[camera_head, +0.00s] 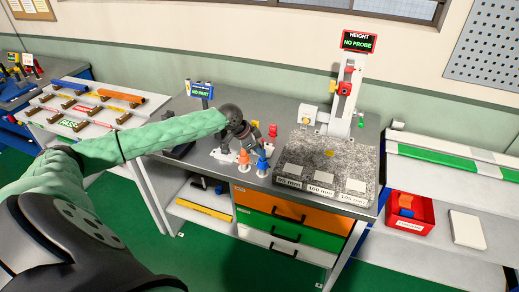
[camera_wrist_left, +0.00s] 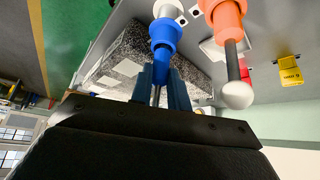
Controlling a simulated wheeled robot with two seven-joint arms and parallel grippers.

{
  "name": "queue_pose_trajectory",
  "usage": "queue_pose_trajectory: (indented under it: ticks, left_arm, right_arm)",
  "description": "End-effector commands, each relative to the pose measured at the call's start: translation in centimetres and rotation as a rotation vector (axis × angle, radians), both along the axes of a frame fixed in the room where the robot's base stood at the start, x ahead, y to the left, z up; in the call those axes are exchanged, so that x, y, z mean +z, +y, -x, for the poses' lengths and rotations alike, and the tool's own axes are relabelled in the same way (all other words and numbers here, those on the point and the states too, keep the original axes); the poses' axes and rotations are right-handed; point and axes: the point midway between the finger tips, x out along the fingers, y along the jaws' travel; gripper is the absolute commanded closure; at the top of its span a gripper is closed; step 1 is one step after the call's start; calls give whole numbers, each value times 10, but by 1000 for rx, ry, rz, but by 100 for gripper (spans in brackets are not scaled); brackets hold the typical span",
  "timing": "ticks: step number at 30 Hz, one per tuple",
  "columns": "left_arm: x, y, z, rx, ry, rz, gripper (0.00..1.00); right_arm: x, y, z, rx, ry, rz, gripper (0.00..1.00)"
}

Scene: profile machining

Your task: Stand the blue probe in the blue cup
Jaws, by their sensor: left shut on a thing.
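My left gripper (camera_head: 257,146) reaches over the small stand on the middle bench and points down. In the left wrist view its fingers (camera_wrist_left: 160,92) are shut on the blue probe (camera_wrist_left: 161,68). The probe is in line with the blue cup (camera_wrist_left: 166,34), which in the head view (camera_head: 262,167) is at the stand's right front. The probe's lower end meets or overlaps the cup; I cannot tell whether it is fully seated. An orange probe with a white ball tip (camera_wrist_left: 237,94) stands beside it in an orange cup (camera_head: 243,161). My right gripper is out of view.
A granite plate (camera_head: 310,160) with pale blocks is right of the cups, with a height gauge (camera_head: 347,95) behind, its display (camera_head: 360,41) reading "NO PROBE". A red bin (camera_head: 410,212) is on the right bench. A small red object (camera_head: 272,130) stands behind the blue cup.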

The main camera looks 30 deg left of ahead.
Motion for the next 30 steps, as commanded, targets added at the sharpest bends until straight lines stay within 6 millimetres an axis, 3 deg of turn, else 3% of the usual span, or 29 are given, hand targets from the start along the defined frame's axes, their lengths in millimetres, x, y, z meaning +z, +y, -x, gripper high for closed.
queue_pose_trajectory:
  ticks: [30]
  left_arm:
    - [-21, 0, 0, 1, 0, 0, 100]
  right_arm:
    - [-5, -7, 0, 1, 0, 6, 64]
